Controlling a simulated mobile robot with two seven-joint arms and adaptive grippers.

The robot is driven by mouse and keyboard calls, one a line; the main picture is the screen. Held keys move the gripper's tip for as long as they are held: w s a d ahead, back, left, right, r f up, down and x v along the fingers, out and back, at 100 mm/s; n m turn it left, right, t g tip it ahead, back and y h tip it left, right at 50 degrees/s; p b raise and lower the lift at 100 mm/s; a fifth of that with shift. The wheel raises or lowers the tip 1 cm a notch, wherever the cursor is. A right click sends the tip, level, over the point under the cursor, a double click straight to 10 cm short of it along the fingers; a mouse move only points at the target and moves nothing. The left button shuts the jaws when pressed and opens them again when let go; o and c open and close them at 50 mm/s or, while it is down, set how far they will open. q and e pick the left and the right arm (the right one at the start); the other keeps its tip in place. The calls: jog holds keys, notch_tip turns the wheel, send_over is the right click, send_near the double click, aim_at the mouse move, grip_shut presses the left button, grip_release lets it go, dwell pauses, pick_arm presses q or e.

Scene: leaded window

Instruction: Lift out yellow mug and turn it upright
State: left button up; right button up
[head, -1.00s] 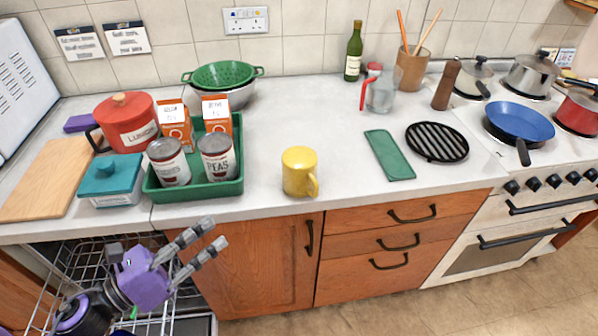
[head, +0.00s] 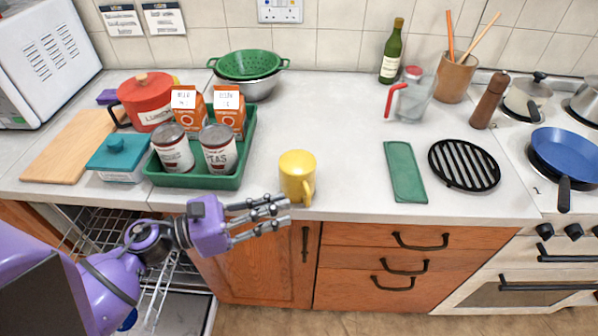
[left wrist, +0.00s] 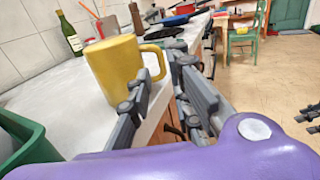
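The yellow mug (head: 297,172) stands on the counter near its front edge, with its handle towards the front right. It also shows in the left wrist view (left wrist: 115,72). I cannot clearly tell whether its mouth faces up or down. My left gripper (head: 288,212) is open and empty at the counter's front edge, its fingertips just in front of the mug's lower part. In the left wrist view its fingers (left wrist: 165,95) are spread apart, near the mug and its handle. Dark finger-like parts at that view's right edge may be my right gripper (left wrist: 311,118).
Left of the mug is a green tray (head: 200,182) with cans and cartons. The dishwasher rack (head: 100,228) is below the counter at left. A green mat (head: 405,172) and a black grate (head: 464,164) lie to the right. The counter behind the mug is clear.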

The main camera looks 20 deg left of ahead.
aim_at(306, 200)
pick_arm(q)
jog(key=p+x, duration=0.1)
jog(key=x, duration=0.3)
jog(key=shift+d+r, duration=0.1)
jog(key=shift+w+d+f, duration=0.2)
grip_shut()
